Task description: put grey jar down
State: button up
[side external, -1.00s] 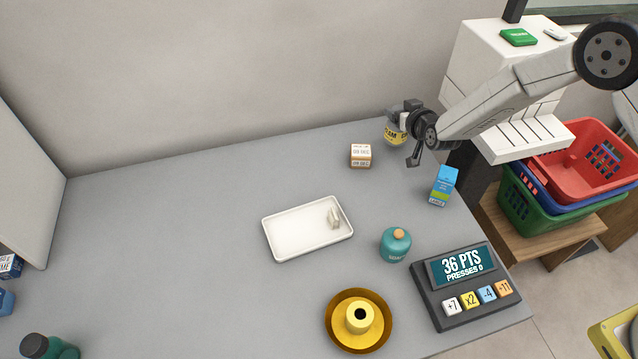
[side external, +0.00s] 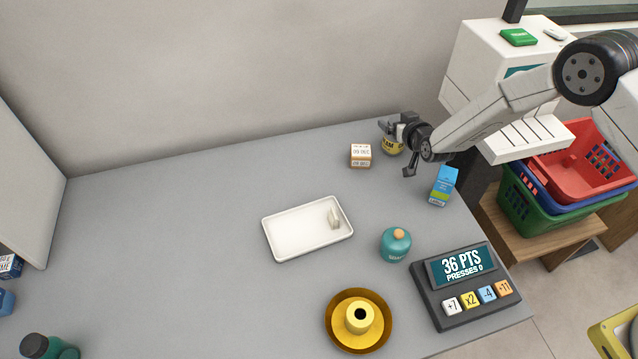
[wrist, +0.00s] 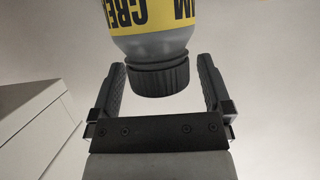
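The grey jar (side external: 393,146) with a yellow label is at the back right of the counter. It looks lowered to the counter top, but the contact is partly hidden by my gripper. In the wrist view the grey jar (wrist: 150,46) shows its label at the top and its dark ribbed cap lower, between my fingers. My gripper (wrist: 162,75) is open around the cap end, with a visible gap on the right. In the side view my gripper (side external: 398,148) is beside the jar, one finger behind it and one in front.
A small white-and-orange box (side external: 361,155) stands close left of the jar. A blue carton (side external: 443,186) is in front right. A white tray (side external: 285,245), teal bottle (side external: 395,245), yellow item on a dish (side external: 359,317) and points keypad (side external: 463,285) lie nearer. The counter's left side is largely clear.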

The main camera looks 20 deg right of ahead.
jog(key=shift+r, duration=0.15)
jog(key=shift+s, duration=0.1)
jog(key=shift+s+r, duration=0.15)
jog(key=shift+s, duration=0.05)
jog(key=v, duration=1.1)
jog(key=shift+s, duration=0.15)
jog(key=shift+r, duration=0.15)
dwell(0.6)
jog(key=s+d+r+g, duration=0.3)
jog(key=s, duration=0.5)
jog(key=s+d+r+g, duration=0.3)
jog(key=s+g, duration=0.1)
jog(key=s, duration=0.4)
jog(key=s+d+r+g, duration=0.3)
jog(key=s+d+g, duration=0.1)
jog(key=s, duration=0.4)
jog(key=shift+s, duration=0.15)
